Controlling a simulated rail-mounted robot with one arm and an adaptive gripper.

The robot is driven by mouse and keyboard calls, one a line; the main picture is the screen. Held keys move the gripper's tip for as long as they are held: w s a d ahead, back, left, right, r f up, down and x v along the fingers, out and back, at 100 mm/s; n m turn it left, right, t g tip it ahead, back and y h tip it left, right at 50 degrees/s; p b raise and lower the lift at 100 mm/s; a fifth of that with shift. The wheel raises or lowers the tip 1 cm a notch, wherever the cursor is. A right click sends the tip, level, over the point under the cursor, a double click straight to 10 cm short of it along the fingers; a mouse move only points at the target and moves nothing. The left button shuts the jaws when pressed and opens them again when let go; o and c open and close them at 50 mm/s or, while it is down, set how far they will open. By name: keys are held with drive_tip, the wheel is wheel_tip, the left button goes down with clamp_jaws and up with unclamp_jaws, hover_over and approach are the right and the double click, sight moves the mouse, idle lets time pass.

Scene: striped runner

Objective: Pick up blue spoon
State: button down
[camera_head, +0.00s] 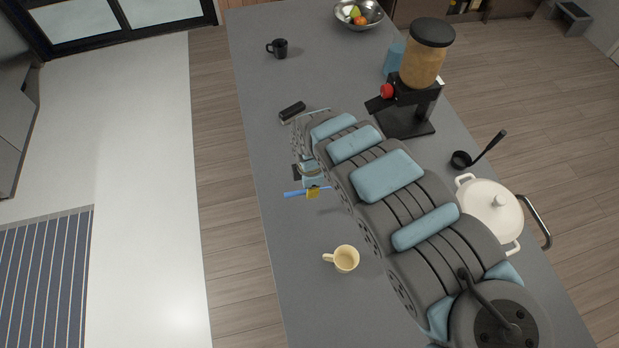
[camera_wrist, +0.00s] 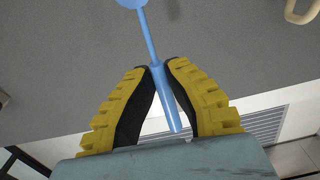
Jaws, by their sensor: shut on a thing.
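The blue spoon (camera_wrist: 151,37) is between the two yellow and black fingers of my gripper (camera_wrist: 160,68) in the wrist view. The fingertips close on its handle, with the bowl at the top edge of the picture and the handle's end between the fingers. In the head view the blue spoon (camera_head: 294,194) shows at the left of my gripper (camera_head: 313,192), over the grey counter. My arm hides part of it. I cannot tell how far it is above the counter.
On the grey counter (camera_head: 262,110) a cream mug (camera_head: 346,259) stands near my gripper. A white pot (camera_head: 489,209), a ladle (camera_head: 462,159) and a dispenser (camera_head: 424,60) stand to the right. A black mug (camera_head: 279,48) and a fruit bowl (camera_head: 372,17) are at the far end.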

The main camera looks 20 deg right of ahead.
drive_tip(key=s+a+r+p, duration=0.2)
drive_tip(key=s+p, duration=0.4)
drive_tip(key=p, duration=0.4)
drive_tip(key=shift+s+r, duration=0.3)
drive_tip(key=shift+r, duration=0.4)
